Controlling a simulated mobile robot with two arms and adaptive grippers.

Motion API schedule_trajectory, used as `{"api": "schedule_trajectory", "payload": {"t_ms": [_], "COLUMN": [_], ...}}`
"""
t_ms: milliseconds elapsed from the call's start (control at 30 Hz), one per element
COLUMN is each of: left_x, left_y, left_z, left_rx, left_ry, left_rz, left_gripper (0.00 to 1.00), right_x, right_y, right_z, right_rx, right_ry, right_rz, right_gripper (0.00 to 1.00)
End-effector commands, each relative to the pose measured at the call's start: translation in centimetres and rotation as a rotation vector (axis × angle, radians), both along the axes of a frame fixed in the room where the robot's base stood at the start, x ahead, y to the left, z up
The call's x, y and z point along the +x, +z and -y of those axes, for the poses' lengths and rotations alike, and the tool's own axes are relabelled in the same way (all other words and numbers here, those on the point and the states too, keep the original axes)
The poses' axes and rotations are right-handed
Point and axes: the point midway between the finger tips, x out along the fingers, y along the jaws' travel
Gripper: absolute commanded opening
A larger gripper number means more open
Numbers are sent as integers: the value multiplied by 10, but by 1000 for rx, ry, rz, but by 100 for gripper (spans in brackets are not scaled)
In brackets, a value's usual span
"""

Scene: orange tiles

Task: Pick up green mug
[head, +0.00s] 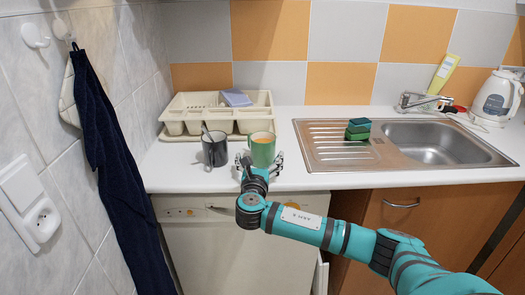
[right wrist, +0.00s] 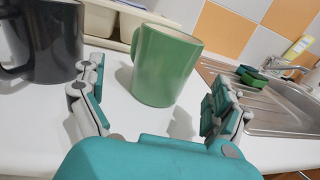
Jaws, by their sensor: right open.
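The green mug (head: 262,151) stands upright on the white counter near its front edge. In the right wrist view the green mug (right wrist: 163,66) is just beyond and between my open fingers, with its handle towards the left. My right gripper (head: 260,163) is open and empty, in front of the mug. It also shows in the right wrist view (right wrist: 158,103), its fingers spread at both sides and apart from the mug. Its left finger is close to a dark mug (right wrist: 52,45). My left gripper is not in view.
The dark mug (head: 215,150) with a spoon in it stands left of the green mug. A cream dish rack (head: 182,128) is behind them. A steel sink (head: 310,157) with green sponges (head: 358,130) lies to the right. A dark towel (head: 110,150) hangs at the left.

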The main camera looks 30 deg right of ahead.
Motion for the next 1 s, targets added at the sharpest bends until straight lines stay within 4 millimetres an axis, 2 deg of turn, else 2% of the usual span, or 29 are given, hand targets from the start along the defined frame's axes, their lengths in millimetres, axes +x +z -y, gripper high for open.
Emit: {"api": "schedule_trajectory", "payload": {"t_ms": [200,500,833,1000], "left_x": [0,0,0,0], "left_y": [0,3,2,3], "left_z": [12,12,6,5], "left_rx": [-14,-14,-7,-6], "left_ry": [-2,-3,0,0], "left_rz": [-1,-1,-1,0], "left_gripper": [33,33,33,33], "right_x": [12,40,46,46], "right_y": [1,4,3,3], "right_z": [10,39,44,44], "right_rx": [1,2,2,2], "right_ry": [1,0,2,2], "right_rz": [1,0,-1,-1], "right_gripper": [100,100,100,78]}}
